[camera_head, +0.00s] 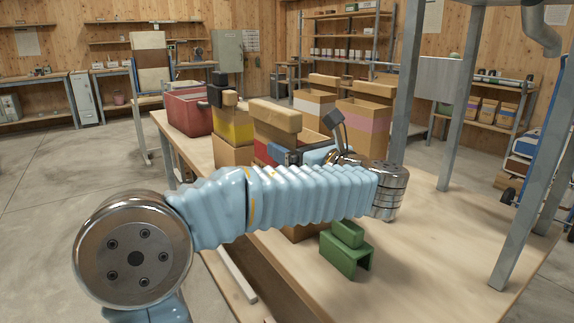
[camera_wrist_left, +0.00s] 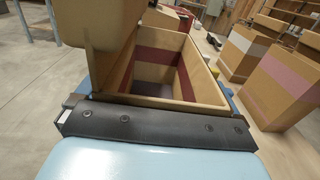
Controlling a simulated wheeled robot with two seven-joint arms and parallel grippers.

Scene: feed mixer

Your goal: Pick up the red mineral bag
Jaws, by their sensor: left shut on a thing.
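The red mineral bag (camera_wrist_left: 205,82) is a tan, open-topped bag with a dark red band, its raised flap at the left in the wrist view. In the head view its tan top (camera_head: 275,117) and a bit of red show behind my left arm, with the lower part hidden. My left gripper (camera_wrist_left: 155,97) is shut on it, with blue fingers at both sides of the bag. In the head view only part of this gripper (camera_head: 288,157) shows. I cannot tell whether the bag touches the table. My right gripper is not in view.
A yellow-banded bag (camera_head: 233,127), a white-banded bag (camera_head: 314,105) and a pink-banded bag (camera_head: 362,127) stand close behind. A red crate (camera_head: 188,112) is at the table's far left. A green bracket-like block (camera_head: 346,255) is in front. Grey metal posts (camera_head: 404,85) rise at the right.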

